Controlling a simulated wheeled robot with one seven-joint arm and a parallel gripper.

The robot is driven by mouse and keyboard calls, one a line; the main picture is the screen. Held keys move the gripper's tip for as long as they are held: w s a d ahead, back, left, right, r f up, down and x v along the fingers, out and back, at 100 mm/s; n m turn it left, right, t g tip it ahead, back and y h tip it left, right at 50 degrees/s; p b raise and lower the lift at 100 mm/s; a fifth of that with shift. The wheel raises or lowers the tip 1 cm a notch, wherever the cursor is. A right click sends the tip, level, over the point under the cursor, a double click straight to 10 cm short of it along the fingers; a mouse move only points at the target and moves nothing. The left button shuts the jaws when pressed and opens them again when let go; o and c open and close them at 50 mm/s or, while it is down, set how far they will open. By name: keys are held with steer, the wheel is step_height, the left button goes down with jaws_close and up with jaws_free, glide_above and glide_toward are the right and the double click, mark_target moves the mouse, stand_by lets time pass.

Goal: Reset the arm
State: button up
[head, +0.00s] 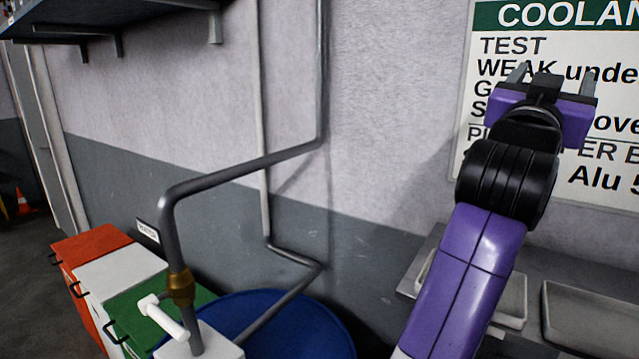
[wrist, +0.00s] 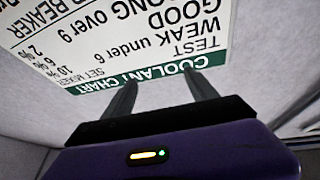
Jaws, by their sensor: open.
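My gripper (head: 556,76) is raised at the upper right of the head view, at the end of my purple and black arm. It points up in front of the coolant chart (head: 545,50) on the wall and covers part of its text. In the wrist view, the two grey fingers of my gripper (wrist: 162,92) stand apart with nothing between them. The coolant chart (wrist: 130,45) appears upside down beyond the fingertips.
A grey pipe (head: 235,172) with a brass fitting and white handle stands by a blue drum (head: 300,330). Orange, white and green bins (head: 95,245) line the left. A shelf (head: 110,12) hangs upper left. Grey trays (head: 590,318) lie on a ledge at lower right.

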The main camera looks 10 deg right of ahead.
steer(key=a+f+n+t+y+b, duration=0.2)
steer(key=a+f+n+t+y, duration=0.8)
steer(key=a+f, duration=0.4)
steer(key=s+a+f+n+y+b, duration=0.1)
steer(key=s+a+f+n+y, duration=0.25)
steer(key=f, duration=0.45)
steer(key=s+a+f+n+y, duration=0.2)
steer(key=s+f+n+y, duration=0.15)
steer(key=f, duration=0.55)
steer(key=s+a+f+m+g+b, duration=0.1)
steer(key=s+f+g, duration=0.1)
steer(key=s+f, duration=0.7)
steer(key=s+a+f+m+g+y+b, duration=0.1)
steer(key=s+f+m+g, duration=0.1)
steer(key=s+f, duration=0.7)
steer(key=s+a+f+m+g+b, duration=0.1)
steer(key=s+f+g, duration=0.3)
steer(key=s+f, duration=0.4)
steer(key=shift+s+f+m+y+b, duration=0.2)
steer(key=shift+s+b, duration=0.1)
steer(key=shift+s, duration=1.1)
steer(key=shift+s+f+m+y+b, duration=0.1)
steer(key=shift+s+f+b, duration=0.15)
steer(key=shift+s, duration=1.15)
